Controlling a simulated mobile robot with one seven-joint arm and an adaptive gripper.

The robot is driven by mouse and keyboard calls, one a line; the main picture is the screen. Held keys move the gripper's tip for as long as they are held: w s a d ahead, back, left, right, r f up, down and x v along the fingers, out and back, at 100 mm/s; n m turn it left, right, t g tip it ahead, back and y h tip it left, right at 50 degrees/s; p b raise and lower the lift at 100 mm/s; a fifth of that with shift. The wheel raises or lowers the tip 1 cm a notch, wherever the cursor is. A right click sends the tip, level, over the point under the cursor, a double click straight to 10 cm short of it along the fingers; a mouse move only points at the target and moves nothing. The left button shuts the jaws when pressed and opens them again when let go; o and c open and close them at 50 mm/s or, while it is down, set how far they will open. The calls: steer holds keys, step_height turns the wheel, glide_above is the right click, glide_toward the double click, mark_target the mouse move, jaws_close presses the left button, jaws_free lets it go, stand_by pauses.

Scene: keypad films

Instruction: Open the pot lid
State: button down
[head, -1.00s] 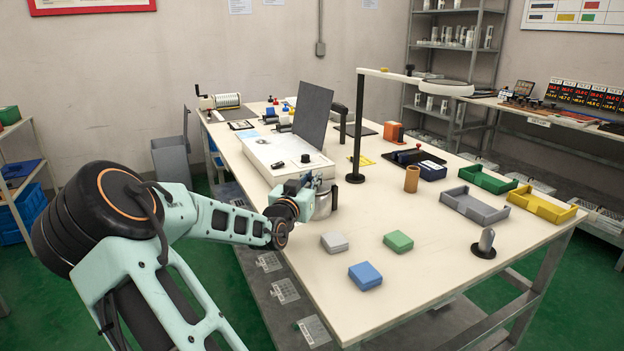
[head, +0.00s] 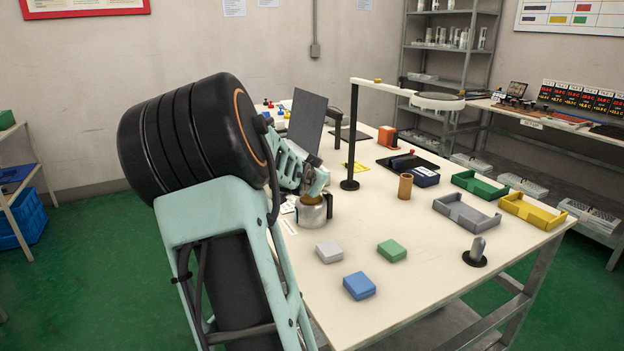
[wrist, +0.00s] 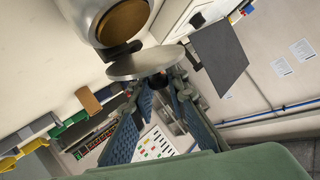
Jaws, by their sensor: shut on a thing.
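The silver pot (head: 313,212) stands upright on the white table, with its black handle on the right. Its round brown opening (head: 312,199) is uncovered, and it also shows at the top of the wrist view (wrist: 122,23). My gripper (wrist: 163,82) is shut on the pot lid (wrist: 145,63), a flat silver disc, which is apart from the pot. In the head view my gripper (head: 314,182) is just above the pot; the lid is hard to make out there.
A dark upright panel (head: 306,121) stands behind the pot. A black lamp post (head: 352,140) rises to its right. Grey, green and blue boxes (head: 359,286) lie in front. Grey (head: 466,215), green and yellow trays sit at the right.

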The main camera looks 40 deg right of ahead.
steer(key=y, duration=0.1)
steer(key=d+m+b, duration=0.1)
steer(key=s+d+y+b, duration=0.1)
steer(key=shift+d+r+m+y, duration=0.2)
steer(key=shift+r+m+y, duration=0.1)
steer(key=shift+r+m, duration=0.1)
steer(key=shift+s+d+r+m+t+y, duration=0.15)
steer(key=shift+d+m+y, duration=0.25)
steer(key=shift+y, duration=0.2)
steer(key=shift+s+d+r+m+t+y, duration=0.15)
steer(key=shift+d+m+y, duration=0.15)
steer(key=shift+d+y, duration=0.25)
steer(key=shift+s+d+f+m+t+y+p, duration=0.2)
steer(key=shift+d+m+y+p, duration=0.3)
steer(key=shift+y+p, duration=0.55)
steer(key=shift+s+d+f+m+t+y+p, duration=0.15)
steer(key=shift+d+m+y+p, duration=0.4)
steer(key=shift+p, duration=0.65)
steer(key=shift+w+f, duration=0.1)
steer(key=c, duration=1.9)
jaws_free()
steer(key=shift+d, duration=0.1)
